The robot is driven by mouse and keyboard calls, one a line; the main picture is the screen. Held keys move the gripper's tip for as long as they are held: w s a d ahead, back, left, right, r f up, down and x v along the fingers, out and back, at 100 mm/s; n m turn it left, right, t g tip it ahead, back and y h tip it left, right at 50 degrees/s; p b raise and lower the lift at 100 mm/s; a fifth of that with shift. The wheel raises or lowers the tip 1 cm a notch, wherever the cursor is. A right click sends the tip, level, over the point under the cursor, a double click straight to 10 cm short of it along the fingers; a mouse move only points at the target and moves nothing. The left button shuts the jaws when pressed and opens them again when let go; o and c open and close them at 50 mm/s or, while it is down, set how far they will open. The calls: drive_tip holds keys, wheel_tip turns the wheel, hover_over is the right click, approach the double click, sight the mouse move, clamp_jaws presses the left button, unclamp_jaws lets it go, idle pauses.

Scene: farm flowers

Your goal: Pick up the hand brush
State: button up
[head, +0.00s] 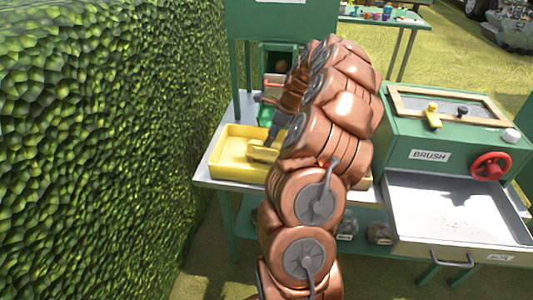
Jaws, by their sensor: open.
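A small yellow piece (261,153), which may be the hand brush, lies in the yellow tray (229,171) on the grey-topped table; I cannot make out bristles. My gripper (272,136) reaches down over the tray, just above or at this piece; I cannot tell whether they touch. Its grey fingers are small and partly hidden by my copper arm, which also covers the right part of the tray. The gripper is open and I see nothing held in it.
A green machine labelled BRUSH (430,155) stands right, with a red handwheel (490,166) and an open, mostly empty drawer (455,212). A green box (279,57) stands behind the tray. A tall hedge (100,140) closes off the left.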

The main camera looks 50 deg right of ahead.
sight(268, 152)
drive_tip(key=shift+p+x, duration=0.6)
drive_tip(key=shift+x, duration=1.95)
drive_tip(key=shift+d, duration=0.15)
clamp_jaws()
